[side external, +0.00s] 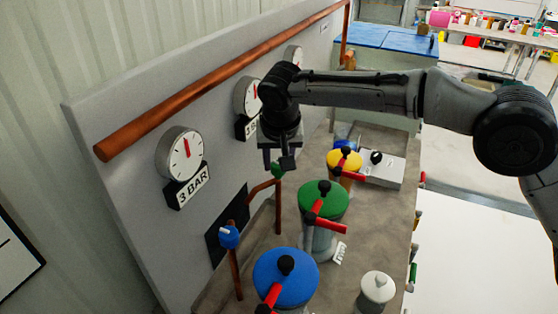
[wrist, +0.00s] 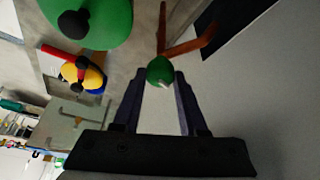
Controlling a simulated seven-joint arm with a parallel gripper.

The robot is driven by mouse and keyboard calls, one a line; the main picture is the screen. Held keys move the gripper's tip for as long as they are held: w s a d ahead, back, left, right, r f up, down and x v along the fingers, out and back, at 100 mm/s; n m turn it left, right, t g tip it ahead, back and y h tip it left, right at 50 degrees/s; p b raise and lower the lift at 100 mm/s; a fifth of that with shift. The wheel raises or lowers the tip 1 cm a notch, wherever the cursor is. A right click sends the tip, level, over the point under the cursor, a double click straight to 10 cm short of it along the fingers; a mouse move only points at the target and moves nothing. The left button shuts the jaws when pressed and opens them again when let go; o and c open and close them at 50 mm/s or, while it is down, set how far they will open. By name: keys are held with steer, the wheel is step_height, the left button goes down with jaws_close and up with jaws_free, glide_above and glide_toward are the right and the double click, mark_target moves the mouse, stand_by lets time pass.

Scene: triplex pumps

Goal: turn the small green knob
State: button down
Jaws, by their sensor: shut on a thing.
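The small green knob (side external: 278,170) sits on top of a copper pipe (side external: 278,205) beside the grey panel. My gripper (side external: 280,160) points down over it from above. In the wrist view the knob (wrist: 159,69) shows between the tips of my two fingers (wrist: 159,80), one on each side, and my gripper is shut on it. A light mark shows on the knob's lower edge there. In the side view the fingers partly hide the knob's top.
A large green pump top (side external: 315,193) with a red handle stands close by at right. A blue pump (side external: 270,275), a yellow pump (side external: 344,158) and a small blue knob (side external: 228,237) are around. The panel (side external: 110,150) with gauges and a copper rail (side external: 215,85) borders the left.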

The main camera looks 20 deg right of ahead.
steer(key=m+h, duration=0.1)
steer(key=m, duration=0.1)
steer(key=m+g, duration=0.1)
steer(key=m, duration=0.2)
steer(key=shift+a+h, duration=0.15)
steer(key=shift+h, duration=0.25)
steer(key=shift+m, duration=0.4)
steer(key=shift+c, duration=2.2)
jaws_free()
steer(key=shift+a+r, duration=0.15)
steer(key=shift+r, duration=0.35)
steer(key=s+a+r, duration=0.3)
steer(key=s+a, duration=0.6)
steer(key=shift+s+a+r, duration=0.25)
steer(key=shift+a+r, duration=0.1)
